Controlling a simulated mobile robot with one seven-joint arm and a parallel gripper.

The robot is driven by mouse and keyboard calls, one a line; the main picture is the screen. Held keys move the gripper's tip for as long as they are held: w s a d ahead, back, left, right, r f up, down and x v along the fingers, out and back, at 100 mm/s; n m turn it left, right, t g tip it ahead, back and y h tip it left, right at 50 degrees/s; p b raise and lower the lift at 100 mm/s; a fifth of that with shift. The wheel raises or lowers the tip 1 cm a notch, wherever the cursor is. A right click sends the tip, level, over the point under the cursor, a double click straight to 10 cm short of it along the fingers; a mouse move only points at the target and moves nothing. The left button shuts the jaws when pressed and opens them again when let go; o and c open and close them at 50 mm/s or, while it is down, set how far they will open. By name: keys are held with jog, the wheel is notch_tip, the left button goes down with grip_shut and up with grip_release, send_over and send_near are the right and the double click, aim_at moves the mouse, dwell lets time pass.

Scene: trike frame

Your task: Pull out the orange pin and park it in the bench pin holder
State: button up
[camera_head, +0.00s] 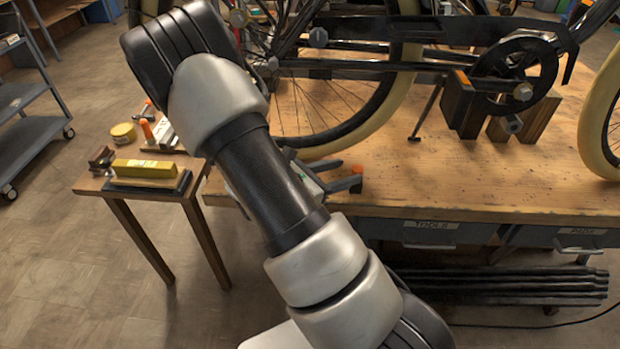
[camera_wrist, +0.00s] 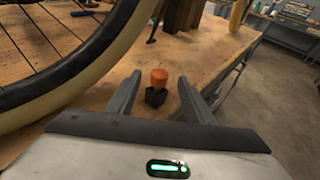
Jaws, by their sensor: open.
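An orange pin (camera_wrist: 159,76) stands upright in a small dark holder (camera_wrist: 155,97) on the wooden bench. Its orange head also shows in the head view (camera_head: 357,170), near the bench's front edge. My gripper (camera_wrist: 160,82) is open and empty, with one finger on each side of the pin in the wrist view. I cannot tell whether the fingertips reach around the pin or stop just short. In the head view my gripper (camera_head: 349,174) is low over the bench edge, partly hidden by my own arm. The pin's shaft is hidden.
The trike's wheel (camera_wrist: 62,70) is close on the left in the wrist view. Dark wooden blocks (camera_head: 466,108) stand under the crank. A small side table (camera_head: 190,166) holds a yellow box (camera_head: 144,168) and another orange-topped item (camera_head: 147,129). The bench front (camera_head: 470,196) is mostly clear.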

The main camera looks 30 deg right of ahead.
jog(key=p+v, duration=0.1)
jog(key=v, duration=1.2)
jog(key=shift+a, duration=0.3)
jog(key=shift+r, duration=0.15)
